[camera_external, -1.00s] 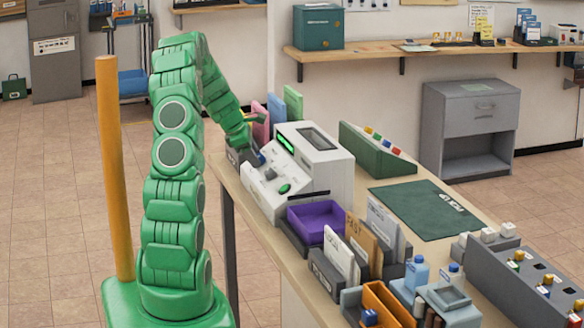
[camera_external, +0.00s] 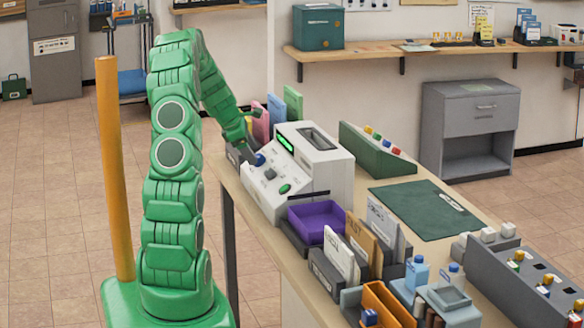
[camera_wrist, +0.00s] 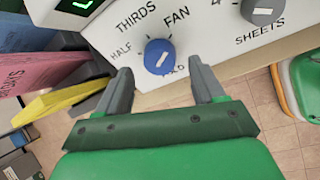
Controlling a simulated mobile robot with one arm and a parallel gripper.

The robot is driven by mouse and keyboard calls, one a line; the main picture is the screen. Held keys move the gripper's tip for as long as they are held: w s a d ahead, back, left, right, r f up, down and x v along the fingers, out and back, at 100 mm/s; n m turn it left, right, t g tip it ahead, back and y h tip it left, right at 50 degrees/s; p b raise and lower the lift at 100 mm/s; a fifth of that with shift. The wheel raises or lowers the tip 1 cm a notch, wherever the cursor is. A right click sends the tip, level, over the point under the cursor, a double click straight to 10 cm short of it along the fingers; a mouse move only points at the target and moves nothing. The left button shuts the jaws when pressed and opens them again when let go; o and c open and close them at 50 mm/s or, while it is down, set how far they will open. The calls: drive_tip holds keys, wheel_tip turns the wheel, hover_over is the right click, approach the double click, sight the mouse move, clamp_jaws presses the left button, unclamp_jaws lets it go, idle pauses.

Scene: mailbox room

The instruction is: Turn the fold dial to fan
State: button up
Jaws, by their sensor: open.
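The fold dial (camera_wrist: 158,57) is a round blue knob on a white sloped panel, lettered HALF, THIRDS and FAN around it. Its white mark slants from lower left to upper right, roughly toward the FAN side. The dial also shows in the external view (camera_external: 260,159) on the front of the white machine (camera_external: 318,168). My gripper (camera_wrist: 161,70) is open, its grey fingers apart to the left and right of the dial with nothing between them. The FOLD label below the dial is partly hidden. In the external view my gripper (camera_external: 246,147) is just above and left of the dial.
A grey SHEETS dial (camera_wrist: 262,10) sits right of the fold dial. Pink (camera_wrist: 45,70) and yellow (camera_wrist: 75,97) folders stand close on the left. A purple tray (camera_external: 318,222) is in front of the machine.

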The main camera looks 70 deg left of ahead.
drive_tip(key=v, duration=0.5)
drive_tip(key=shift+s+r, duration=0.2)
drive_tip(key=shift+r, duration=0.1)
